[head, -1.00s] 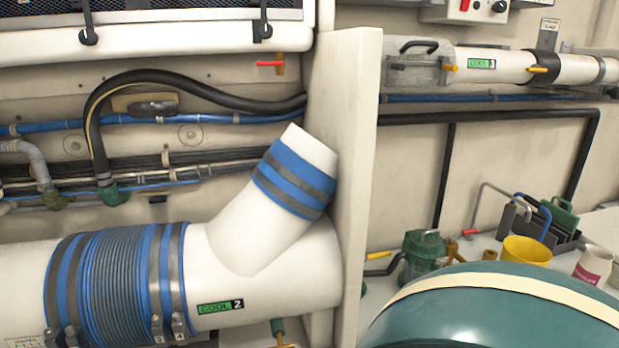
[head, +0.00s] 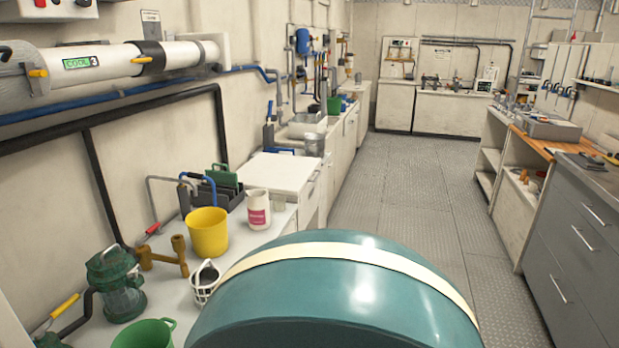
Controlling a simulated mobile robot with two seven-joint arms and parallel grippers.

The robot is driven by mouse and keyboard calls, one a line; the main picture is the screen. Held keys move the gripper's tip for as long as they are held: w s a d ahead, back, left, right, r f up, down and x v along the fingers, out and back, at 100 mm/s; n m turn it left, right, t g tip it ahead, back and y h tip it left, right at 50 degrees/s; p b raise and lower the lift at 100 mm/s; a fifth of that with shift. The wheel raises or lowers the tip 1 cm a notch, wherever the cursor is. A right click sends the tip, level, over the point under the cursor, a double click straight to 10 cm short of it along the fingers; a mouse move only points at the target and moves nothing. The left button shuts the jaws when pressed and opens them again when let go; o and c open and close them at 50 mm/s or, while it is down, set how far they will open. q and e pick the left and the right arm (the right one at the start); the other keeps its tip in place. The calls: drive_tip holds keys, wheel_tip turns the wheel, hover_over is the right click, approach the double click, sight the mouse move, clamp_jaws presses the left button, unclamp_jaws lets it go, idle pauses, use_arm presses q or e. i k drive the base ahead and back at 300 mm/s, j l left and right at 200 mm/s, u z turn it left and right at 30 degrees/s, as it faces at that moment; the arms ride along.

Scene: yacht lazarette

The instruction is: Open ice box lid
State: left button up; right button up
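No ice box can be told for certain. A white box-like unit with a flat, closed top (head: 280,171) stands along the left wall, just beyond a white pot with a pink label (head: 257,208). I cannot tell whether it is the ice box. Neither of my grippers is in view.
A left worktop holds a yellow bucket (head: 208,232), a green lantern (head: 117,283), a green bucket (head: 146,334) and a white basket (head: 205,282). Grey drawers (head: 573,262) and an open-shelved bench stand right. The grey plate floor (head: 420,180) between is clear to the back cabinets.

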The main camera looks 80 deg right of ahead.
sight(281, 174)
drive_tip(key=z, duration=2.65)
drive_tip(key=i+l, duration=0.15)
drive_tip(key=i, duration=0.35)
drive_tip(key=i+l, duration=0.2)
drive_tip(key=i, duration=0.3)
drive_tip(key=i+l, duration=0.15)
drive_tip(key=i, duration=0.35)
drive_tip(key=i+l, duration=0.15)
drive_tip(key=i, duration=0.35)
drive_tip(key=i+l, duration=0.2)
drive_tip(key=i, duration=0.3)
drive_tip(key=i+l+u, duration=0.1)
drive_tip(key=i, duration=0.35)
drive_tip(key=i+l, duration=0.25)
drive_tip(key=i, duration=0.25)
